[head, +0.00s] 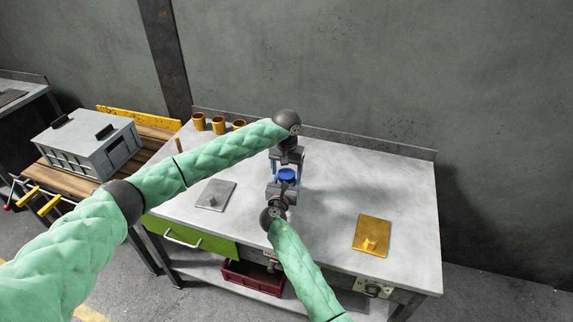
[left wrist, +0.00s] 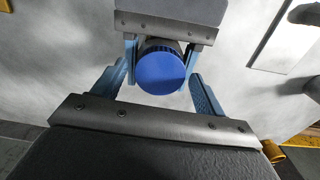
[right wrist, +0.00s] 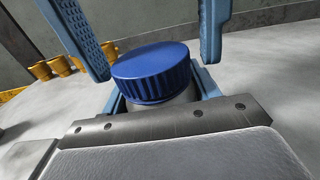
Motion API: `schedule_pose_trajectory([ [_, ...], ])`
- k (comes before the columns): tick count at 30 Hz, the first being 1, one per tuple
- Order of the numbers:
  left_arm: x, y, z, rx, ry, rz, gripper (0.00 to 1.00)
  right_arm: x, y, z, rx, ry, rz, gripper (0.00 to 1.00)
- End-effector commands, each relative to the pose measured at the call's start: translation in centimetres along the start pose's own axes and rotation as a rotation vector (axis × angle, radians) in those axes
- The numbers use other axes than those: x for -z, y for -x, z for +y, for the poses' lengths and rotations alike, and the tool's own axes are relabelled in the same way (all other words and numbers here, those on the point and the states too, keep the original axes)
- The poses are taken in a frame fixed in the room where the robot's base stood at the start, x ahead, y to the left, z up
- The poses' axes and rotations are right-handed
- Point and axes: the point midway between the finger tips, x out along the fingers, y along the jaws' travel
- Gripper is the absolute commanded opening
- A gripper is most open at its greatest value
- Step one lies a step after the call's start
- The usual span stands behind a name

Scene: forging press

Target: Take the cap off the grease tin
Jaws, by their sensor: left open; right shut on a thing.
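The grease tin's blue ribbed cap (head: 287,175) is on top of the tin, near the middle of the table. In the right wrist view the cap (right wrist: 151,72) sits on the pale tin body (right wrist: 165,106), which is mostly hidden. My right gripper (head: 284,186) is shut on the tin body below the cap; its blue fingers flank the tin. My left gripper (head: 288,166) is open on the far side. In the left wrist view the left fingers (left wrist: 155,92) stand apart on either side of the cap (left wrist: 161,72), with gaps, not touching it.
A grey plate with a knob (head: 212,195) lies left of the grippers, and a yellow plate with a knob (head: 371,236) lies right. Several orange cups (head: 218,125) stand at the back left. A grey case (head: 88,143) is on the wooden bench at left. The table's right side is mostly clear.

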Motion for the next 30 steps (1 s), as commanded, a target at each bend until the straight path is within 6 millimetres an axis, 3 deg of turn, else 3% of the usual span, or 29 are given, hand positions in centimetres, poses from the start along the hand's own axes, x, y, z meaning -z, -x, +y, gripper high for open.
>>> schedule_pose_trajectory([
  [10, 0.02, -0.33, -0.03, 0.000, 0.001, 0.000, 0.72, -0.02, -0.01, 0.00, 0.000, 0.000, 0.000, 0.00],
  [17, 0.02, -0.31, -0.03, 0.000, 0.001, 0.000, 0.29, -0.02, -0.01, 0.00, 0.000, 0.000, 0.000, 0.00],
  [18, 0.02, -0.31, -0.04, 0.000, 0.001, 0.000, 0.27, -0.02, -0.01, 0.00, 0.000, 0.000, 0.000, 0.00],
  [23, 0.03, -0.29, -0.05, 0.000, 0.057, 0.001, 0.27, -0.02, -0.01, -0.01, 0.000, 0.000, 0.000, 0.00],
  [30, 0.03, -0.25, -0.07, 0.001, 0.368, 0.000, 0.27, -0.02, -0.01, -0.01, 0.000, 0.000, 0.000, 0.00],
])
